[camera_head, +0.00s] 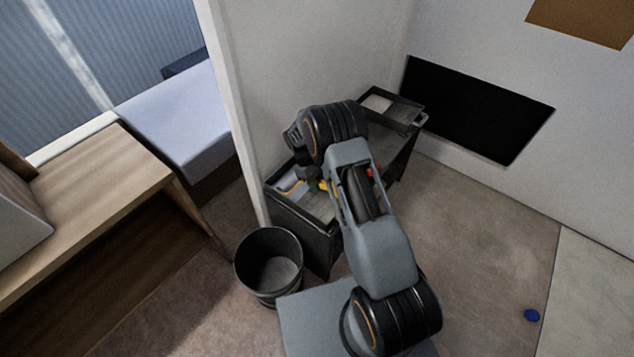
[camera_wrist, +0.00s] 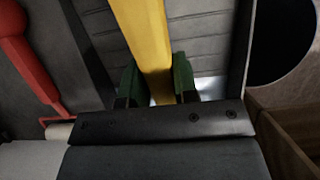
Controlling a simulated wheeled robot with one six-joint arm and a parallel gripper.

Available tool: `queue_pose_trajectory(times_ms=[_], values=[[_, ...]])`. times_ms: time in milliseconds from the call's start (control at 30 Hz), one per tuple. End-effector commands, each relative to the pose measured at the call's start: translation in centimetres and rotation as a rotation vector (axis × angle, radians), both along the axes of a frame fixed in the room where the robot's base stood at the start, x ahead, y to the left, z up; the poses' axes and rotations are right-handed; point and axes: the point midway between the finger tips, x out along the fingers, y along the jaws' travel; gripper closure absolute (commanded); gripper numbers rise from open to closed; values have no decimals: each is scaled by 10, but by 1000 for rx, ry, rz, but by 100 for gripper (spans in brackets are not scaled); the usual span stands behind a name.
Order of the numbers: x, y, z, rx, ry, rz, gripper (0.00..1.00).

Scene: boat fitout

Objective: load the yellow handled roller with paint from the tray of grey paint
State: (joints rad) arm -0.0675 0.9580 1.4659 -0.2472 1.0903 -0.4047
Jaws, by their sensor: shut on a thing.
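My gripper (camera_wrist: 157,88) has its two green fingers closed on either side of the yellow handle (camera_wrist: 145,40) of the roller. The handle runs up out of the wrist view, and the roller's head cannot be made out. A grey ribbed tray surface (camera_wrist: 205,35) shows behind the handle. In the head view a bit of yellow (camera_head: 323,186) shows beside my gripper (camera_head: 312,184), low over a tray (camera_head: 318,207) on a dark cart. My arm hides much of this spot. I cannot tell whether the roller touches paint.
A red-handled roller (camera_wrist: 22,45) lies left of the yellow handle. A second tray (camera_head: 392,107) stands at the cart's far end. A dark round bin (camera_head: 268,262) stands close to the cart (camera_head: 318,243). A wall edge (camera_head: 240,130) rises beside it. Carpet at right is mostly clear.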

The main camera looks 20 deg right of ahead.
Motion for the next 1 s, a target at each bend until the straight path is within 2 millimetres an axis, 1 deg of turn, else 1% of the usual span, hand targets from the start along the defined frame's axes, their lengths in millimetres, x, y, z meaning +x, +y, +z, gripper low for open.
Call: queue_pose_trajectory(times_ms=[133, 267, 1000], values=[[-1, 0, 1, -1, 3, 0, 100], [-1, 0, 8, -1, 3, 0, 100], [-1, 0, 78, 0, 1, 0, 100]])
